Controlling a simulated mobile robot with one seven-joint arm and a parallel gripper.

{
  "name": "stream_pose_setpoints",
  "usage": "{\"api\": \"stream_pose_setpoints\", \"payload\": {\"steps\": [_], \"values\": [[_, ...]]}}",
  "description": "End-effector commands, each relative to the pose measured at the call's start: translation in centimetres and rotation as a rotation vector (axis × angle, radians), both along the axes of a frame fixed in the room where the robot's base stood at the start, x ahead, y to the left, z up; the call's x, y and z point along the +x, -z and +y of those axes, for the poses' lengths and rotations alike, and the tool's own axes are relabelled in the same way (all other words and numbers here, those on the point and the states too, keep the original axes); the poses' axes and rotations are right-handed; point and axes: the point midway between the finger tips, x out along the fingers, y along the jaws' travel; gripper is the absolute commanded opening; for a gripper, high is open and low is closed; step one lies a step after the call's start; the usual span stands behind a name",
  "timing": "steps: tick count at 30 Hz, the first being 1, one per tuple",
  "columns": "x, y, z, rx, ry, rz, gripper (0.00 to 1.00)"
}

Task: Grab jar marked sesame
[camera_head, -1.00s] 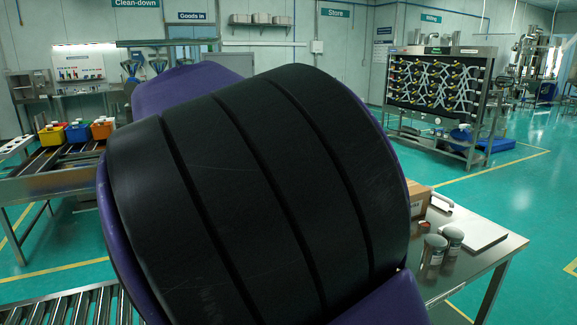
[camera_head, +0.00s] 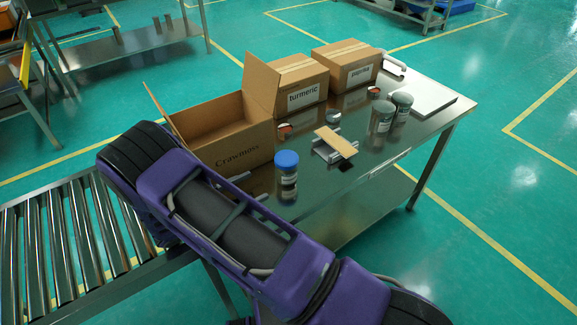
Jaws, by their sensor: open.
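A jar with a blue lid (camera_head: 287,172) stands upright on the steel table, near its front edge. Two grey-lidded jars, one nearer (camera_head: 381,117) and one behind it to the right (camera_head: 401,107), stand close together towards the table's right end. The labels on all three are too small to read, so I cannot tell which is marked sesame. Two short grey metal pieces, which look like the fingertips of my gripper (camera_head: 251,187), show past my purple arm, left of the blue-lidded jar. They are apart, with nothing visible between them. The rest of the gripper is hidden.
An open cardboard box (camera_head: 228,148), a turmeric box (camera_head: 300,82) and a paprika box (camera_head: 347,65) line the back of the steel table (camera_head: 335,205). A metal holder with a tan card (camera_head: 336,141) lies mid-table. A white board (camera_head: 420,95) is at right. A roller conveyor (camera_head: 75,235) runs left.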

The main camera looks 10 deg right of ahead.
Motion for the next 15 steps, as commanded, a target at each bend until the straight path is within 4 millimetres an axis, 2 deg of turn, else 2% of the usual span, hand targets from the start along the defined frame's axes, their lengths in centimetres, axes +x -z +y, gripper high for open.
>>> {"api": "stream_pose_setpoints", "payload": {"steps": [1,9,15], "values": [[0.4,-0.2,-1.2,-0.002,0.005,-0.001,1.00],[2.6,-0.2,-6.7,0.001,0.006,-0.001,1.00],[3.7,-0.1,-9.2,0.002,0.003,0.001,1.00]]}}
